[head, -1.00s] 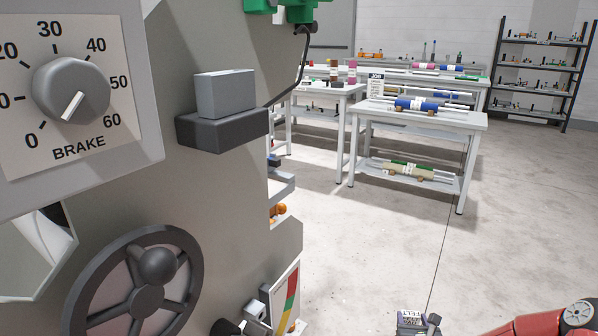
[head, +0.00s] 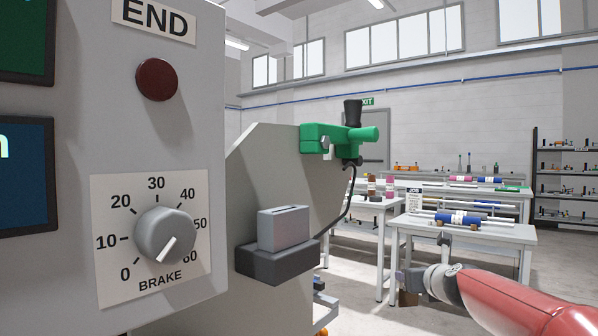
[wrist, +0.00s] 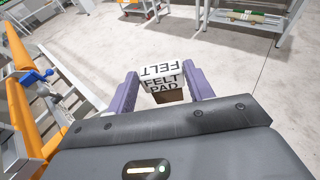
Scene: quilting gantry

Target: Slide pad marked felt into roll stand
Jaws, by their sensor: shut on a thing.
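My gripper (wrist: 163,88) is shut on the felt pad (wrist: 164,80), with one purple finger at each side of it. The pad is a small block with a white top lettered FELT and FELT PAD and a brown side. In the head view my gripper (head: 412,280) is at the lower right, in front of the tables. The brown side of the pad (head: 408,299) shows just below it. No part is clearly marked as the roll stand. A grey slotted block (head: 283,229) sits on a dark ledge of the machine, left of my gripper and apart from it.
The grey machine panel (head: 240,110) with its brake dial (head: 165,236) fills the left. A green clamp (head: 335,138) juts from the machine. A white table (head: 500,232) with a blue roll (head: 458,219) stands behind my gripper. The wrist view shows an orange rail (wrist: 22,110) at left.

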